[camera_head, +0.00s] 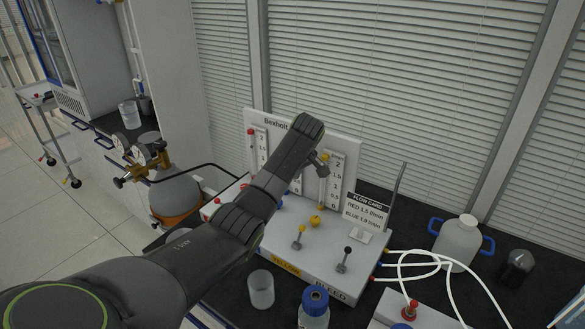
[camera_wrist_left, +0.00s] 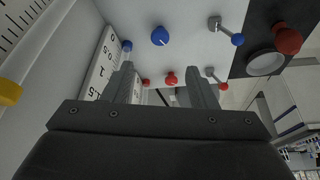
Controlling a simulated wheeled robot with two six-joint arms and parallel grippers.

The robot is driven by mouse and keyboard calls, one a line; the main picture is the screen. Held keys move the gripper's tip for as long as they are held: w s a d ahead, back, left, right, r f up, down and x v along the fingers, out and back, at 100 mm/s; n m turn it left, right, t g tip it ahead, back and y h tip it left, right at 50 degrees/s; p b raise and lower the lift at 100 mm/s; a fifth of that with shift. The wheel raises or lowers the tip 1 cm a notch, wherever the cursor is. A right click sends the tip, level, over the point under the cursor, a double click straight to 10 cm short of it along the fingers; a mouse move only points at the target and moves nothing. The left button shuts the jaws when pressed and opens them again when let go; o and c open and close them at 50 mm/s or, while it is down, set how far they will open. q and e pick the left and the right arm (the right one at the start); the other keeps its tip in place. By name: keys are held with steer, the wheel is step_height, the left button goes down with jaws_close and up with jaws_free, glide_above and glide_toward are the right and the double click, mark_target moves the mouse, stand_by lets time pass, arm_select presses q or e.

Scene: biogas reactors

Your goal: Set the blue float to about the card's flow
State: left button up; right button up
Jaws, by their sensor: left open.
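The white flow panel, marked Bexholt (camera_head: 262,116), carries upright flow tubes with scales. My left arm crosses the middle tube, so the blue float is hidden in the head view. The flow card (camera_head: 366,208) has a RED line and a BLUE line; the blue figure is too small to read surely. The blue knob (camera_head: 279,205) shows low on the panel, also in the left wrist view (camera_wrist_left: 161,36). There, a small blue ball (camera_wrist_left: 127,46) sits near the scale's 0 end; I cannot tell whether it is the float. My left gripper (camera_wrist_left: 160,77) is open and empty, apart from the knob.
A yellow knob (camera_head: 315,221) and a red knob (camera_wrist_left: 171,79) flank the blue one. Small levers (camera_head: 344,258) stand on the sloping front.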

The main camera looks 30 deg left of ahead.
arm_select(q)
steer(key=v, duration=0.5)
steer(key=shift+b, duration=0.4)
steer(key=shift+f, duration=0.1)
